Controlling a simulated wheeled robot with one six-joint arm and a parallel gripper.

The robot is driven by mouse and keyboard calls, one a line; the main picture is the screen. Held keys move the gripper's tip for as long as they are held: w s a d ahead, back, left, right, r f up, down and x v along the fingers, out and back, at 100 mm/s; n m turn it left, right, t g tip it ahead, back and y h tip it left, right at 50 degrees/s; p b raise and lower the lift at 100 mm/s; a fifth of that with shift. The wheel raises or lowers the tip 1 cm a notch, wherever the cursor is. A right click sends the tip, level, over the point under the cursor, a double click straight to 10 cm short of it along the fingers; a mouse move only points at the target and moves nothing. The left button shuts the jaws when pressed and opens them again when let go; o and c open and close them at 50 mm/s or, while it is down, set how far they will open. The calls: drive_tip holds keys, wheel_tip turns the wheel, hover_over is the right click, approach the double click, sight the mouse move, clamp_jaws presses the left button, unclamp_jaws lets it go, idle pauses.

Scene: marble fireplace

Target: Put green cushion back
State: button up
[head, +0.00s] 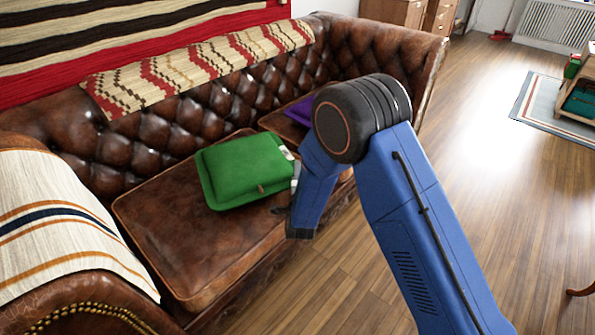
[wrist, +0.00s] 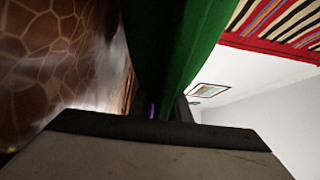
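The green cushion (head: 245,170) is over the brown leather sofa's seat, near the middle, and looks slightly tilted. I cannot tell whether it touches the seat. My gripper (head: 292,184) is at the cushion's right edge, partly hidden by my arm. In the wrist view the green cushion (wrist: 175,50) fills the upper middle and narrows down between the dark fingers, which appear closed on its edge. The fingertips themselves are mostly hidden there.
The leather sofa (head: 180,235) has a tufted back and a striped throw (head: 200,68) over it. A purple cushion (head: 298,110) lies farther along the seat, partly behind my arm. Another striped cloth (head: 60,225) covers the near armrest. Wooden floor (head: 480,185) is open at right.

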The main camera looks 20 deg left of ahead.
drive_tip(key=shift+o, duration=0.5)
drive_tip(key=shift+r, duration=0.2)
drive_tip(key=v, duration=1.2)
